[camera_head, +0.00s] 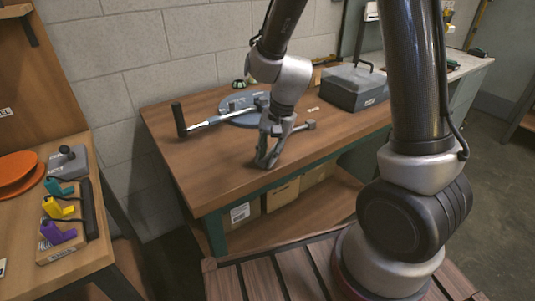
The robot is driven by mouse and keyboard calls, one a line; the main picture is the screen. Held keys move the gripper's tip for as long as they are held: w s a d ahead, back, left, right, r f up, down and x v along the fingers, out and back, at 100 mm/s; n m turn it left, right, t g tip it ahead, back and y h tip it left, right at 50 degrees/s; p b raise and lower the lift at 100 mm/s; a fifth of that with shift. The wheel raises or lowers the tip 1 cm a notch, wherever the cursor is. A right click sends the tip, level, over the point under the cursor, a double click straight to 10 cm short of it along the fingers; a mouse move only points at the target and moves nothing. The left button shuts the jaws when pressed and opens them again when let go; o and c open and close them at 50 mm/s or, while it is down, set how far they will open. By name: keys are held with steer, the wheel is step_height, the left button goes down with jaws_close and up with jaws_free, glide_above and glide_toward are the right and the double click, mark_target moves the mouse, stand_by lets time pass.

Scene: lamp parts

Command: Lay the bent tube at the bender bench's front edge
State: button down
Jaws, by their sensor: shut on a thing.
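The bender bench (210,165) has a brown wooden top and a green frame. A bender with a round blue-grey plate (245,118) and a long lever with a black handle (179,120) sits on it. My gripper (266,160) points down close above the bench top near its front edge, in front of the bender. Its fingers look closed together. I cannot clearly make out the bent tube; the grey fingers hide whatever is between them. A short grey piece (303,126) shows just right of the gripper, and I cannot tell what it belongs to.
A grey toolbox (353,88) stands at the bench's back right. Boxes (242,212) sit on the lower shelf. A left table (85,255) holds orange discs (17,172) and a rack with teal, yellow and purple pieces (60,232). The bench's front left top is clear.

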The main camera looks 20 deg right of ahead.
steer(key=shift+f, duration=0.1)
steer(key=c, duration=1.2)
jaws_free()
steer(key=v, duration=1.2)
steer(key=s+d+r+n+t+h, duration=0.1)
steer(key=s+d+r+n, duration=0.1)
steer(key=s+d, duration=0.3)
steer(key=s+d+r+n+t+h, duration=0.1)
steer(key=s+d+r+n, duration=0.2)
steer(key=s+d+r, duration=0.2)
steer(key=s+d+r+n+t+h, duration=0.1)
steer(key=s+d+r+n+t, duration=0.1)
steer(key=s+d+r+n, duration=0.1)
steer(key=shift+s+d+r, duration=0.3)
steer(key=shift+s+d, duration=0.25)
steer(key=shift+s, duration=0.3)
steer(key=shift+s+d+r, duration=0.25)
steer(key=shift+s+d, duration=0.35)
steer(key=shift+s, duration=0.25)
